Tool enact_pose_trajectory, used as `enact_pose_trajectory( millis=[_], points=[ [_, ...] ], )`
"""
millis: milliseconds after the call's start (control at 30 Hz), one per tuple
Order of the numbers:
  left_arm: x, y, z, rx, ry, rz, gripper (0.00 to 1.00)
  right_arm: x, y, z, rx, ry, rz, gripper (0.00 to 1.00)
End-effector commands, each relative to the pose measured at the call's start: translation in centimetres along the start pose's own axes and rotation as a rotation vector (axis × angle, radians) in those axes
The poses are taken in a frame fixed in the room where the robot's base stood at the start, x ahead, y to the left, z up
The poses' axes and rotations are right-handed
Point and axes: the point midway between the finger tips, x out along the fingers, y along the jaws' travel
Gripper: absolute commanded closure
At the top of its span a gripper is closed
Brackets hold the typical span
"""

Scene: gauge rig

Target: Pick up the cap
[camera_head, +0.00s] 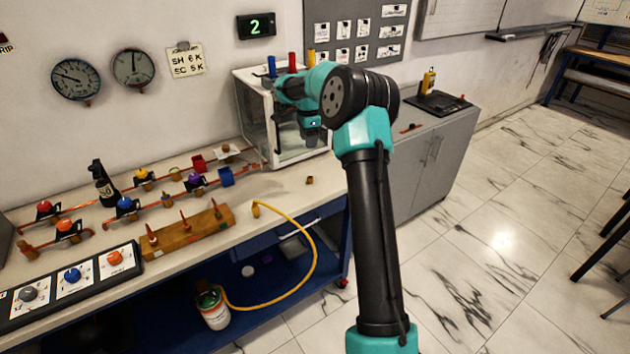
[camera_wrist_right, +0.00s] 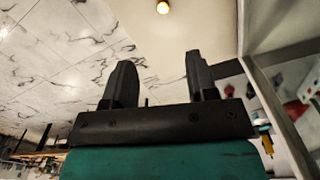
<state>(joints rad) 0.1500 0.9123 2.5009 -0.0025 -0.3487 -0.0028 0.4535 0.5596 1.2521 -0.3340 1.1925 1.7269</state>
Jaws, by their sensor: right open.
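A small brass-coloured cap (camera_head: 309,180) sits on the bench top near its right front edge. In the right wrist view, a round brass top that looks like the same cap (camera_wrist_right: 163,7) shows at the upper edge, beyond my fingertips. My right gripper (camera_head: 311,134) is beside the clear box, above and behind the cap in the head view; its fingers are small and dark there. In the wrist view the two black fingers of my right gripper (camera_wrist_right: 159,72) stand apart with nothing between them. My left gripper is not in view.
A clear-walled box (camera_head: 250,118) stands close beside my right gripper. Pipework with valves (camera_head: 127,205) fills the bench's left. Bench around the cap is clear.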

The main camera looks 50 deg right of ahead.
Motion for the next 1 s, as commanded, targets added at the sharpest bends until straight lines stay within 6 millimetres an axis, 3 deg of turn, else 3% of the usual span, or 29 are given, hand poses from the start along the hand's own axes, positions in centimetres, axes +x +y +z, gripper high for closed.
enact_pose_trajectory(
  millis=[300,467,1000],
  points=[
    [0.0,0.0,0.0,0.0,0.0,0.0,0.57,-0.1,-0.1,-0.1,0.004,0.005,-0.001,0.48],
    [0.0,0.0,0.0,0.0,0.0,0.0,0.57,0.9,-0.1,-0.1,0.003,0.005,0.001,0.48],
    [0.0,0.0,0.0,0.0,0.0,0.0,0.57,9.7,-0.1,-0.2,0.003,0.004,0.002,0.48]
  ],
)
